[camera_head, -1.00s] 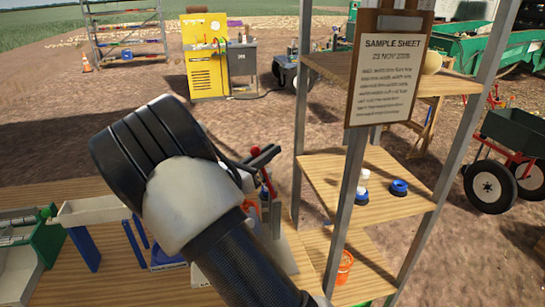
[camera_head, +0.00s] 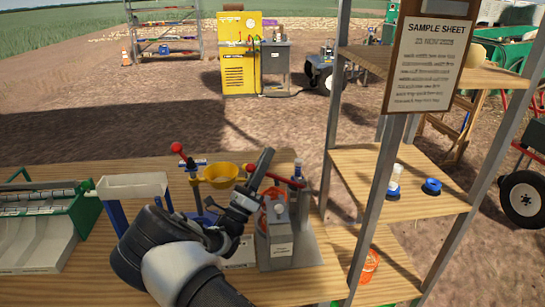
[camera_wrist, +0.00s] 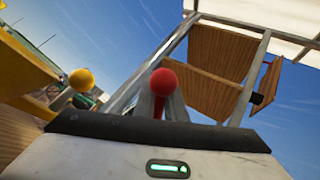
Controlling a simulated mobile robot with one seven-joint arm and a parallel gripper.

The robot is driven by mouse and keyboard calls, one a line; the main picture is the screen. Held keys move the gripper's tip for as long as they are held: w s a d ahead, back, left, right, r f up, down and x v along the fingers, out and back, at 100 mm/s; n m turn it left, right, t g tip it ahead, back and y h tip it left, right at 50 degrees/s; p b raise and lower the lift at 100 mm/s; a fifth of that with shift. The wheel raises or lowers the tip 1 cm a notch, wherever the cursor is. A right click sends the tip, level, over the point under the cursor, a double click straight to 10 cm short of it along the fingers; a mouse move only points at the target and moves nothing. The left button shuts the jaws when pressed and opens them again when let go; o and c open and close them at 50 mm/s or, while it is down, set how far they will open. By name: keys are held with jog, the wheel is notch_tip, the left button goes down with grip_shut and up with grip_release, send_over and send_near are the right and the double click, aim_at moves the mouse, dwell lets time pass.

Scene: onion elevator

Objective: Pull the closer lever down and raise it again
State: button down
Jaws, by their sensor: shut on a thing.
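The closer is a grey machine (camera_head: 280,238) with a small label, standing at the right end of the wooden bench. Its red lever (camera_head: 287,180) runs from the post at the back right towards my gripper (camera_head: 256,182). My gripper's black fingers are shut on the lever's end, above the machine. In the wrist view a red ball knob (camera_wrist: 163,82) shows between the grey fingers of my gripper (camera_wrist: 162,106). The fingers hide part of the lever in the head view.
Left of the closer stand a yellow funnel (camera_head: 221,175) and a red-knobbed lever (camera_head: 179,149) on a blue stand. A green-sided machine (camera_head: 85,212) is further left. A metal-framed shelf (camera_head: 400,190) with a hanging sample sheet (camera_head: 428,62) stands close on the right.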

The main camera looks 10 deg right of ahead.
jog(key=shift+a+f+n+t+y, duration=0.3)
jog(key=shift+a+n+t, duration=0.25)
jog(key=shift+n+t, duration=0.2)
jog(key=c, duration=1.8)
grip_release()
jog(key=shift+f, duration=0.15)
jog(key=s+a, duration=0.8)
jog(key=s, duration=0.2)
jog(key=shift+a+f, duration=0.15)
jog(key=shift+f, duration=0.15)
